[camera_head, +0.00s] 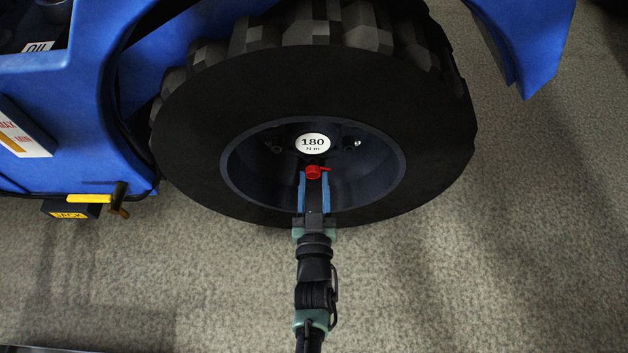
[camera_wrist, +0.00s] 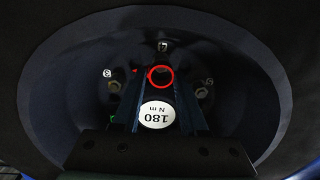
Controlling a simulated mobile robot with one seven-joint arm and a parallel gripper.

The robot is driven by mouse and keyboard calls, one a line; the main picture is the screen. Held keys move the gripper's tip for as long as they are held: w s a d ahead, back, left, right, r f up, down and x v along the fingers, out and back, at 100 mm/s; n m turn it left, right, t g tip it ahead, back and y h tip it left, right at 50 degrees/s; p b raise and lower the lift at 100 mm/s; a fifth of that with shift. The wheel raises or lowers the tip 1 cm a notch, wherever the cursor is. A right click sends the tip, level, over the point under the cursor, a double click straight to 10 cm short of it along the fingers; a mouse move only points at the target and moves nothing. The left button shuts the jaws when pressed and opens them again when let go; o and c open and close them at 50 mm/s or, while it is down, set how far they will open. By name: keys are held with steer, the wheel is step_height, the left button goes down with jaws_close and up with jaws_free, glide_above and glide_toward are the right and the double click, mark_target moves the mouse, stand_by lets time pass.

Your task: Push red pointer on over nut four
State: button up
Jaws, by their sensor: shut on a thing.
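A red pointer (camera_head: 314,172) with a ring and a short arm is at the tips of my gripper (camera_head: 314,178), in front of the wheel hub. My gripper is shut on it between two blue fingers. In the wrist view the pointer shows as a red ring (camera_wrist: 150,80), between the fingertips (camera_wrist: 160,78). Just above the ring is a nut (camera_wrist: 163,46) with a small white label that looks like a four. A dark gap shows between ring and nut in the picture; their depth apart is hard to tell. My gripper hides this nut in the head view.
The hub sits in a big black tyre (camera_head: 200,150) on a blue vehicle. A round "180 Nm" sign (camera_head: 313,143) is at the hub's centre. Other nuts stand left (camera_wrist: 115,87) and right (camera_wrist: 202,92). The hub's rim surrounds my gripper. Open carpet lies in front.

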mark_target(314, 162)
steer(key=shift+w, duration=1.95)
stand_by(1.6)
steer(key=o, duration=1.1)
steer(key=shift+c, duration=0.2)
steer(key=shift+s+r+p, duration=0.15)
steer(key=shift+s+p, duration=0.3)
steer(key=shift+p, duration=0.2)
steer(key=shift+s+p, duration=0.9)
steer(key=shift+p, duration=0.15)
steer(key=shift+s+f+p, duration=0.2)
steer(key=shift+s+p, duration=2.05)
steer(key=shift+s, duration=0.9)
